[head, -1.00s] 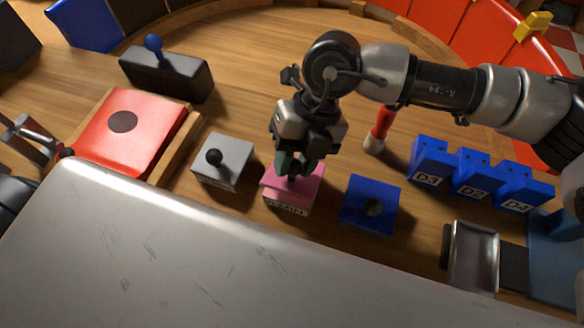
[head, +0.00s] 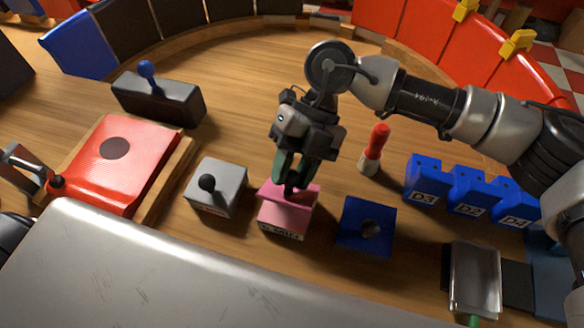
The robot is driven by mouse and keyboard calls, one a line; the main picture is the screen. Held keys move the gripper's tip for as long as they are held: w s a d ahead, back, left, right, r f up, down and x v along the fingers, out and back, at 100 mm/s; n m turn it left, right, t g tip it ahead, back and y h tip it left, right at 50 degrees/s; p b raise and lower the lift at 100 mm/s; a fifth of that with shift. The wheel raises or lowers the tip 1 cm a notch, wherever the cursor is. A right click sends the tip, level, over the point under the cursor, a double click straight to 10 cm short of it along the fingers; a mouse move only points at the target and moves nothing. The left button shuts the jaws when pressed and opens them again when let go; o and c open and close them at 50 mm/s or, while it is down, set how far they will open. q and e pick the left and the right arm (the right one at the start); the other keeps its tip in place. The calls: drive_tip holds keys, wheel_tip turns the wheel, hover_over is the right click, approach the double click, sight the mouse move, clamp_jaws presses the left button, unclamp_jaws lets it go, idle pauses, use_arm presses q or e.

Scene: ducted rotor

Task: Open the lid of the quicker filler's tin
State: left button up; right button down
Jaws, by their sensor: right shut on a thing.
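Three small tins stand in a row on the wooden table: a grey one (head: 217,187) with a black knob, a pink one (head: 284,218), and a blue one (head: 352,237) with a dark round knob. Labels on the grey and pink fronts are too small to read surely. My right gripper (head: 290,186) points down and is shut on the knob of the pink tin's lid (head: 306,192), hiding most of the knob. The pink lid's edge shows as a step above the body; I cannot tell whether it is lifted clear.
A red padded block (head: 115,165) and a black box with a blue knob (head: 157,97) are at left. A red-topped peg (head: 375,150) stands behind the blue tin. Blue blocks marked D (head: 425,180) and a metal tray (head: 473,280) are at right. Bare wood surrounds the tins.

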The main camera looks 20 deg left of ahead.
drive_tip(key=c, duration=0.8)
unclamp_jaws()
drive_tip(key=shift+w, duration=0.1)
drive_tip(key=b+v, duration=0.1)
drive_tip(key=v, duration=0.9)
drive_tip(key=shift+w+r, duration=0.15)
drive_tip(key=shift+r, duration=0.2)
